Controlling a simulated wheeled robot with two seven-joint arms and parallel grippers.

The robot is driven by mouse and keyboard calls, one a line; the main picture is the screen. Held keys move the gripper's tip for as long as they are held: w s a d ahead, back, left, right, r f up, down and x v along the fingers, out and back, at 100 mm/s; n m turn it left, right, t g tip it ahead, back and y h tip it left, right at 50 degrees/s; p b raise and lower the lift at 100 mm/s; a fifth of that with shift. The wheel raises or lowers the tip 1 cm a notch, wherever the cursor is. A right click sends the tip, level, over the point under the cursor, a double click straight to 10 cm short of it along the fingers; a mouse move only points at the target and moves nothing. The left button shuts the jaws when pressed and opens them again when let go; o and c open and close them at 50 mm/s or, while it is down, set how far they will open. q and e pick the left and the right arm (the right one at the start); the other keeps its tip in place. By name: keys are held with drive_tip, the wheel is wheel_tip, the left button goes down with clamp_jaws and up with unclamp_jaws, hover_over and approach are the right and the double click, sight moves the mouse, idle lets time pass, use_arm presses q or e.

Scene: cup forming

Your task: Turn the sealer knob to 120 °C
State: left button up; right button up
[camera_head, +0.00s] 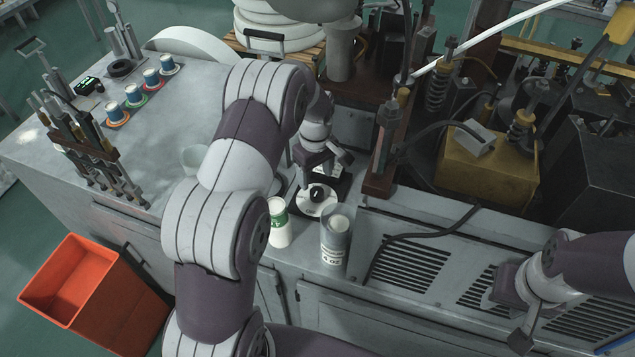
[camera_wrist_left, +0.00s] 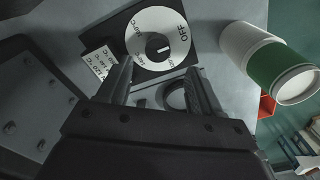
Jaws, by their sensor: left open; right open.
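The sealer knob (camera_head: 317,192) is black and sits on a round white dial (camera_head: 316,207) on a dark plate beside the machine. In the left wrist view the knob (camera_wrist_left: 158,46) carries a short white mark, and the dial (camera_wrist_left: 150,22) reads OFF at upper right; its other labels are too small to read surely. I cannot tell which label the mark meets. My left gripper (camera_head: 324,160) is above and behind the knob; in its wrist view the open, empty fingers (camera_wrist_left: 160,78) stand just short of the dial. My right gripper (camera_head: 512,312) is open, far right over the vents.
A white-and-green cup stack (camera_head: 279,225) and a clear tube of cups (camera_head: 336,243) stand in front of the dial. Several small cups (camera_head: 151,78) line the left table. An orange bin (camera_head: 75,285) stands on the floor. Machinery (camera_head: 490,165) crowds the right back.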

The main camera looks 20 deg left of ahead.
sight(316, 191)
use_arm(q)
wheel_tip(316, 191, down, 4)
drive_tip(key=shift+s+r+p, duration=0.1)
drive_tip(key=shift+p, duration=0.5)
drive_tip(key=f, duration=0.1)
drive_tip(key=w+f, duration=0.1)
drive_tip(key=f, duration=0.1)
drive_tip(key=shift+w, duration=0.1)
drive_tip(key=shift+f+p, duration=0.2)
drive_tip(key=shift+p, duration=0.1)
drive_tip(key=shift+s, duration=0.45)
drive_tip(key=shift+w, duration=0.2)
drive_tip(key=c, duration=1.1)
use_arm(e)
drive_tip(key=shift+w+r, duration=0.25)
drive_tip(key=shift+r, duration=0.9)
